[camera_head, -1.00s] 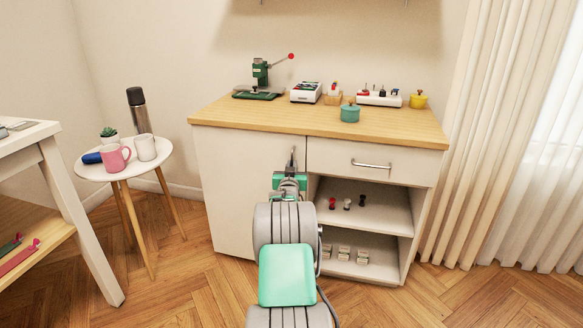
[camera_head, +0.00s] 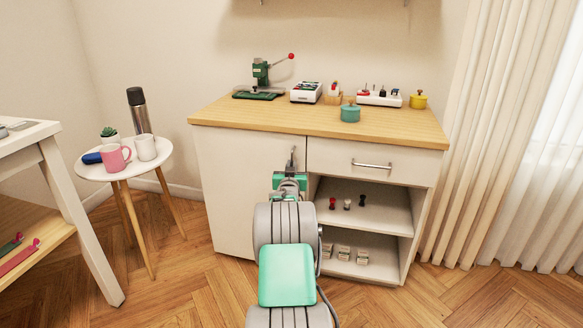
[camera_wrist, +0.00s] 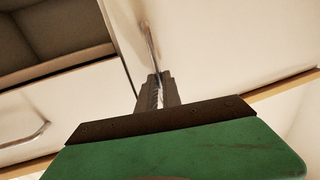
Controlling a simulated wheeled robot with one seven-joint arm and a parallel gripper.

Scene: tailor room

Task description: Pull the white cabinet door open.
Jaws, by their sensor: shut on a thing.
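The white cabinet door (camera_head: 232,185) is the left front panel of the cabinet and looks closed. Its slim metal handle (camera_head: 293,155) stands upright near the door's right edge. My gripper (camera_head: 291,172) is at that edge and shut on the handle. In the wrist view the door (camera_wrist: 215,45) fills the upper right, and the handle (camera_wrist: 150,48) runs down between the fingers of my gripper (camera_wrist: 156,82). My arm hides the lower right part of the door in the head view.
Right of the door are a drawer with a bar handle (camera_head: 371,164) and open shelves (camera_head: 365,215) holding small items. A round side table (camera_head: 95,171) with mugs and a flask stands to the left. A white table (camera_head: 50,150) is at far left. Wooden floor lies clear before the door.

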